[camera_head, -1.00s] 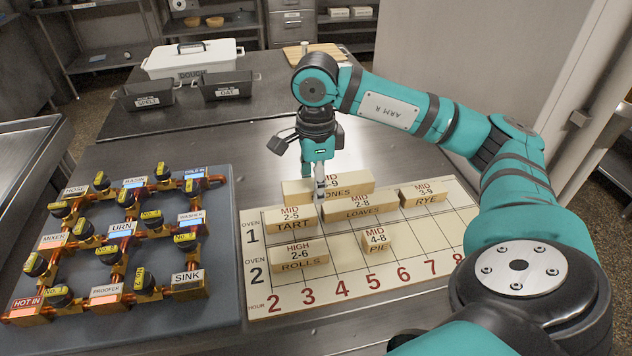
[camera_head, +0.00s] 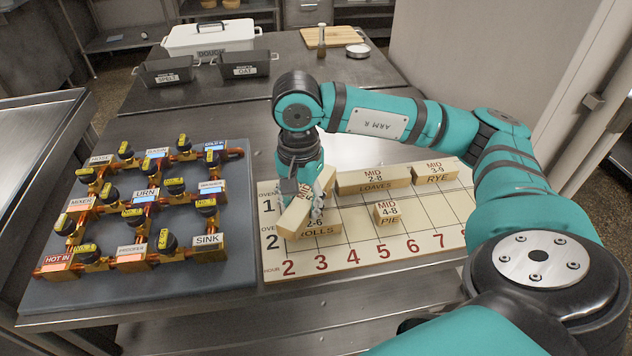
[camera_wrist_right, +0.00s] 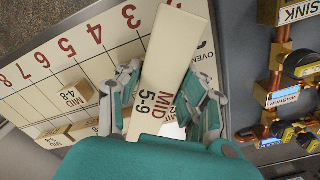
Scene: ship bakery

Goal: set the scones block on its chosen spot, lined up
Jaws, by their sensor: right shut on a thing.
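The scones block is a long cream block marked MID 5-9, shut in my right gripper (camera_head: 306,208). In the head view the scones block (camera_head: 293,217) is turned at a slant over the left end of the timetable board (camera_head: 350,251), partly covering the rolls block (camera_head: 322,230). In the right wrist view my right gripper (camera_wrist_right: 158,95) has a finger on each side of the scones block (camera_wrist_right: 178,55). Whether it touches the rolls block is unclear. The tart block is hidden behind my gripper in the head view. My left gripper is out of view.
The loaves block (camera_head: 373,181), rye block (camera_head: 435,174) and pie block (camera_head: 387,212) stand on the board. A grey panel of brass pipes and valves (camera_head: 150,210) lies to the left. Board cells right of the pie block are bare.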

